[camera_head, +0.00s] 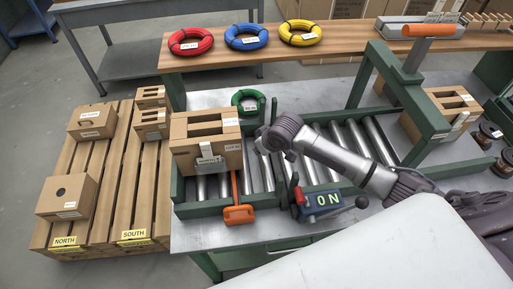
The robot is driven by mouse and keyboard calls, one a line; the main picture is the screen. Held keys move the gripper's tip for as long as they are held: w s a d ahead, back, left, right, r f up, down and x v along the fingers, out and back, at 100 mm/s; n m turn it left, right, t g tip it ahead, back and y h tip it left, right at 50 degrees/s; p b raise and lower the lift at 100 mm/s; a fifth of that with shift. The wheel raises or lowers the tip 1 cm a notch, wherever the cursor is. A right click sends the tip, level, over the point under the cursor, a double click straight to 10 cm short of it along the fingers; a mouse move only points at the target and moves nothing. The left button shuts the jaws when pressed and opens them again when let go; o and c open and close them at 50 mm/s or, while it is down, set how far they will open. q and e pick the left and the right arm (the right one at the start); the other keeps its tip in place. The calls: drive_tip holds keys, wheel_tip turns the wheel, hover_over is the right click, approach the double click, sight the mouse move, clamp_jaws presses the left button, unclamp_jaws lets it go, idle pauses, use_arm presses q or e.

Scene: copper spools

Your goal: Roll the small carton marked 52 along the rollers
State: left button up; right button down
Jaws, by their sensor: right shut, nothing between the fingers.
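A brown carton (220,156) with slots in its top and white labels sits upright at the left end of the roller conveyor (352,139). Another slotted carton (462,106) stands at the conveyor's right end, behind the green frame. The labels are too small for me to read a 52 on any carton. My right gripper (264,147) is over the rollers, just right of the left carton and apart from it. It is shut and empty; its fingertips are hard to make out. My left gripper is out of view.
A pallet (113,153) at left holds several small cartons, with NORTH and SOUTH signs. An orange paddle (238,214) and an ON box with levers (322,201) stand at the conveyor's front. A green gantry (398,85) crosses it. Coloured coils lie behind.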

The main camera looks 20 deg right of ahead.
wheel_tip(320, 180, up, 12)
drive_tip(key=d+p, duration=0.2)
drive_tip(key=p, duration=0.6)
drive_tip(key=shift+s+d, duration=0.35)
drive_tip(key=shift+d, duration=0.05)
